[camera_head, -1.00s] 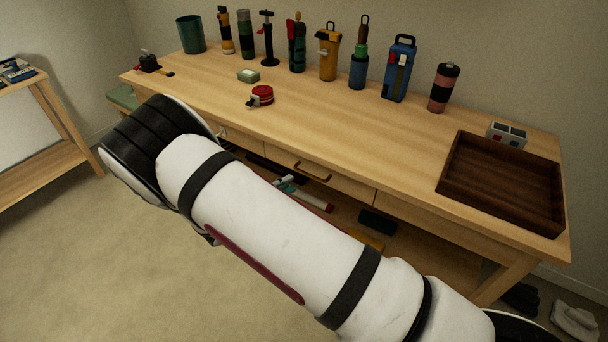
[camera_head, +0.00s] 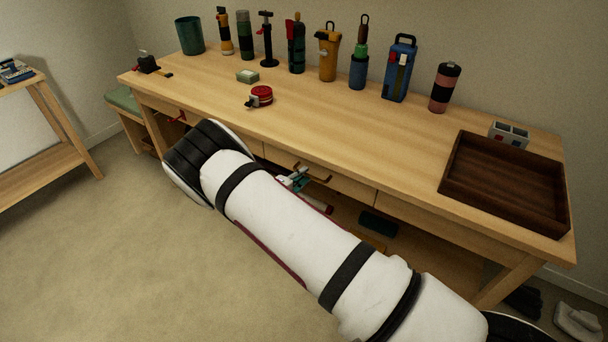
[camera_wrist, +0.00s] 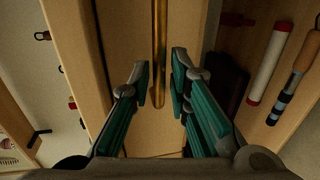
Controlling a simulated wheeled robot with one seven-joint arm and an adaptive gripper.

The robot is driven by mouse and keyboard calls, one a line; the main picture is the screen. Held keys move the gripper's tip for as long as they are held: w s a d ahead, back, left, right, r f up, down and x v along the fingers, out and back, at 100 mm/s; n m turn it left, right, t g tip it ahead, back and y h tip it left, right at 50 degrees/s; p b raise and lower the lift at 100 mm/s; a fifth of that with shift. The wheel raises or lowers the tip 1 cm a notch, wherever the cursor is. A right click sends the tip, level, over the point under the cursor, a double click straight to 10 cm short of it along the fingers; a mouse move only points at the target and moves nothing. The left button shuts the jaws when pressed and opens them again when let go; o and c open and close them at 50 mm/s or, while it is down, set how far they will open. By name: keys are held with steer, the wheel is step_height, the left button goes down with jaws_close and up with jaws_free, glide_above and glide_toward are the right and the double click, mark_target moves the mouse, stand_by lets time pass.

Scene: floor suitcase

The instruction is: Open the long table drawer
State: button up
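The long wooden table (camera_head: 400,135) has a front drawer (camera_head: 345,183) with a brass bar handle (camera_head: 315,174). The drawer appears closed. In the wrist view the handle (camera_wrist: 159,45) runs down the drawer front (camera_wrist: 185,30) to between the finger tips. My gripper (camera_wrist: 160,80) is open, with one teal finger on each side of the handle as seen here. I cannot tell whether the fingers touch it or how deep they reach. In the head view my gripper (camera_head: 297,178) shows only partly, close to the handle's left end; my arm hides the rest.
Tools and bottles line the back of the tabletop, with a red tape measure (camera_head: 261,96) nearer the front. A dark wooden tray (camera_head: 505,182) sits at the right. A lower shelf (camera_head: 430,255) holds several items. The floor (camera_head: 110,240) in front is clear.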

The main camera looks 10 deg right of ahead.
steer(key=shift+x, duration=0.9)
jaws_close()
steer(key=f+p+v, duration=0.1)
steer(key=f+v, duration=0.1)
steer(key=v, duration=1.1)
steer(key=f+p+v, duration=0.1)
steer(key=f+v, duration=0.2)
steer(key=v, duration=0.9)
steer(key=shift+s+a+f+p, duration=0.15)
steer(key=shift+s+a+p, duration=0.15)
steer(key=shift+s+a, duration=0.4)
jaws_free()
